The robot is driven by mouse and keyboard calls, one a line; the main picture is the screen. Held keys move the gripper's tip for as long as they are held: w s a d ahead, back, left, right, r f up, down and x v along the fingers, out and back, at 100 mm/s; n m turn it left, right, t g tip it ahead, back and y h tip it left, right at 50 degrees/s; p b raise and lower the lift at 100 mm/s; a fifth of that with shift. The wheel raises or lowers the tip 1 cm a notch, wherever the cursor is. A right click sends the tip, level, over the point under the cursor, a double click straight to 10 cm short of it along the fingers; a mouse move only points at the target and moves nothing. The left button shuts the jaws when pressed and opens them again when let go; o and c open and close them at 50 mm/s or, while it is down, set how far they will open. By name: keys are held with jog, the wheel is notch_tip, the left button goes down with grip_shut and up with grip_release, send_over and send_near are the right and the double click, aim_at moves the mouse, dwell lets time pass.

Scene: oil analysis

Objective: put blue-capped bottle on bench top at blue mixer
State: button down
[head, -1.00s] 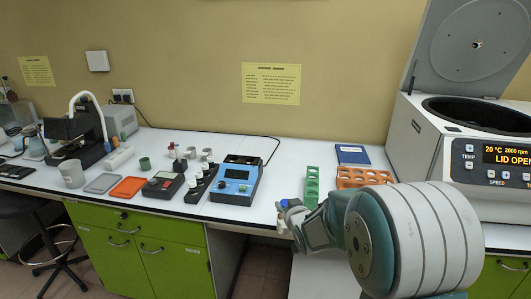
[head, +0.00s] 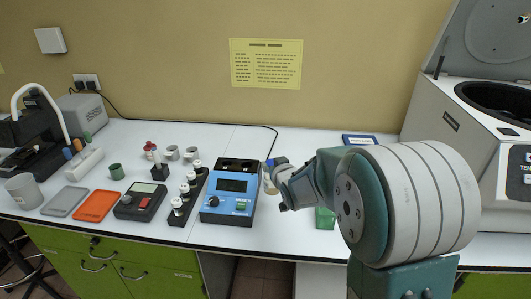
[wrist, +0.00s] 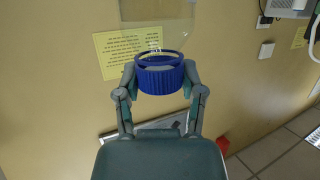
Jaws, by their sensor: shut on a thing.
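The blue-capped bottle shows in the wrist view (wrist: 160,76) with its ribbed blue cap between my two fingers and its clear glass body beyond. In the head view the bottle (head: 269,185) is small and partly hidden by my gripper (head: 272,170), just right of the blue mixer (head: 229,205). My gripper is shut on the bottle's cap. The blue mixer is a blue box with a dark display, a knob and a green button, with dark wells at its back. I cannot tell whether the bottle touches the bench top.
A black rack with white-capped vials (head: 187,195) stands left of the mixer. Further left are a dark meter (head: 141,201), an orange tray (head: 97,205) and a grey tray (head: 64,201). A green rack (head: 325,218) is partly behind my arm. The open centrifuge (head: 480,140) stands at right.

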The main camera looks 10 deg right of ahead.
jog(key=shift+w+d, duration=0.15)
jog(key=shift+w, duration=0.05)
jog(key=shift+d+f, duration=0.1)
jog(key=shift+f, duration=0.05)
jog(key=f, duration=0.4)
jog(key=shift+s+a+f, duration=0.1)
jog(key=shift+a, duration=0.25)
jog(key=shift+d+f, duration=0.2)
jog(key=shift+f, duration=0.95)
jog(key=shift+a+f, duration=0.1)
jog(key=shift+f, duration=0.35)
jog(key=shift+c, duration=0.6)
grip_release()
